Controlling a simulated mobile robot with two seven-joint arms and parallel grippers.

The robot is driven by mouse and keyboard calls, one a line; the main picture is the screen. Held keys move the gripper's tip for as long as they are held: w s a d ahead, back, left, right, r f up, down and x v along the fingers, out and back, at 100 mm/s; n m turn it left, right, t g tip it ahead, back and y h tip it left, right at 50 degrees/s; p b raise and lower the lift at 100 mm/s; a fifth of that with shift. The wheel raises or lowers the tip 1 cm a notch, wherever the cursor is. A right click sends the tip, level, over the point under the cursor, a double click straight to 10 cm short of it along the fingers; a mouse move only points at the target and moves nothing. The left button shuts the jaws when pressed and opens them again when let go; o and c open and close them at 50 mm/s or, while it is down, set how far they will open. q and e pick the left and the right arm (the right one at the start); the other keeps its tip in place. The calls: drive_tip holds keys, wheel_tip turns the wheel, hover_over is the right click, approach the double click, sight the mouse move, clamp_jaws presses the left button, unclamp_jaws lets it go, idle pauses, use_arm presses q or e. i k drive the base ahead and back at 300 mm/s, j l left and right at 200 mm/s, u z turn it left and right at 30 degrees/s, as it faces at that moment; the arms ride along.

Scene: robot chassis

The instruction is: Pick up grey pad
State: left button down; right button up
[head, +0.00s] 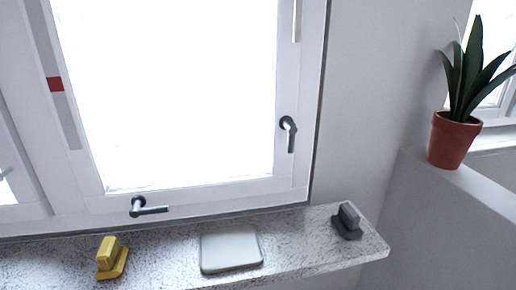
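A flat, light grey pad (230,249) with rounded corners lies on the speckled stone windowsill (300,240), near the sill's front edge. Nothing lies on it. A darker grey block-shaped object (347,221) with a flat base stands to its right, near the sill's right end. No gripper shows in the head view.
A yellow block-shaped object (111,258) stands on the sill left of the pad. A white window frame with dark handles (148,207) rises behind the sill. A potted plant (452,139) stands on a white ledge at right. Bare sill separates the objects.

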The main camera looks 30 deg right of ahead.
sight(347, 221)
drive_tip(key=z, duration=1.75)
